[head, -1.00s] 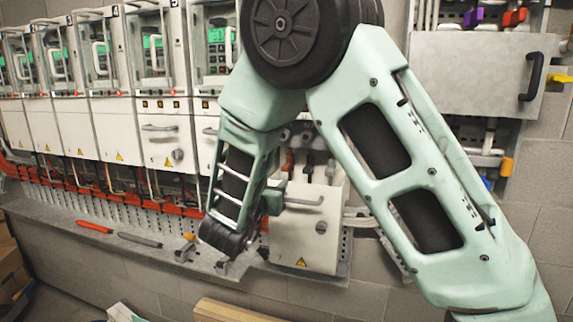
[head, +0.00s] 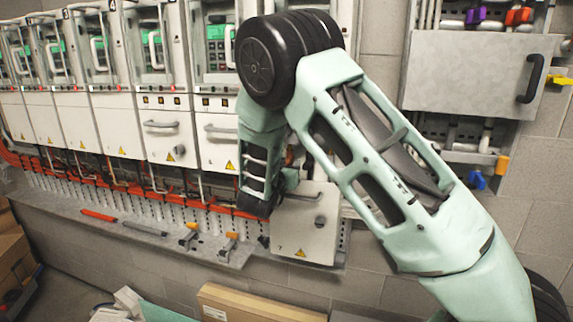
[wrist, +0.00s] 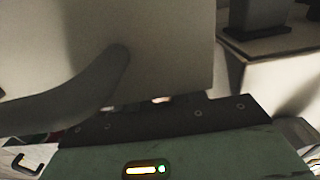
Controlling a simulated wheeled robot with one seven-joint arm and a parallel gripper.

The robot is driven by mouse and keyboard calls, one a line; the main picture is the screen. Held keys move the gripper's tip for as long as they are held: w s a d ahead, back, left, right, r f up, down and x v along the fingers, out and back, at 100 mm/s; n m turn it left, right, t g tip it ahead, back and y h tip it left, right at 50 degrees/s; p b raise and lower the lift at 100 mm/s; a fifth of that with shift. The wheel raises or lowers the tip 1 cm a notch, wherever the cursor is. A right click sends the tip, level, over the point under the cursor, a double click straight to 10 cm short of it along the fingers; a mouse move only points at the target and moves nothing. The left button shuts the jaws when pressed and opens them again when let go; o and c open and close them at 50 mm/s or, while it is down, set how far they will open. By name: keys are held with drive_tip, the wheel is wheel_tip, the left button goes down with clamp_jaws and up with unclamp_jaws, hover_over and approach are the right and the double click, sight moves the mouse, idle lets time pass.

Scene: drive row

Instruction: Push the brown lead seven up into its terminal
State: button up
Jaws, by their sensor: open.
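The brown lead seven and its terminal cannot be made out; my arm covers the space above the low pale cover (head: 318,240), marked 7, in the head view. My gripper (head: 284,183) is at the upper left of that cover, close to its handle (head: 300,197), and largely hidden by my wrist. I cannot tell whether it touches the cover. In the wrist view, a pale panel (wrist: 190,60) with a grey handle-like bar (wrist: 70,95) fills the left and middle, close in front of my gripper, which is open. Its fingertips are not clear there.
A row of drives with white covers (head: 120,125) runs left, above a red busbar (head: 120,187). A ledge (head: 75,200) below carries a red tool (head: 98,215) and clamps (head: 188,237). A grey box (head: 465,75) is on the wall at right. Cartons stand low in front.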

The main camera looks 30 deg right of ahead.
clamp_jaws()
drive_tip(key=shift+r, duration=1.3)
unclamp_jaws()
drive_tip(key=shift+f, duration=0.1)
drive_tip(key=shift+s+a+f, duration=0.1)
drive_tip(key=shift+s+a, duration=0.25)
drive_tip(key=shift+a, duration=0.15)
drive_tip(key=b+v, duration=0.6)
drive_tip(key=v, duration=1)
drive_tip(key=shift+s, duration=0.15)
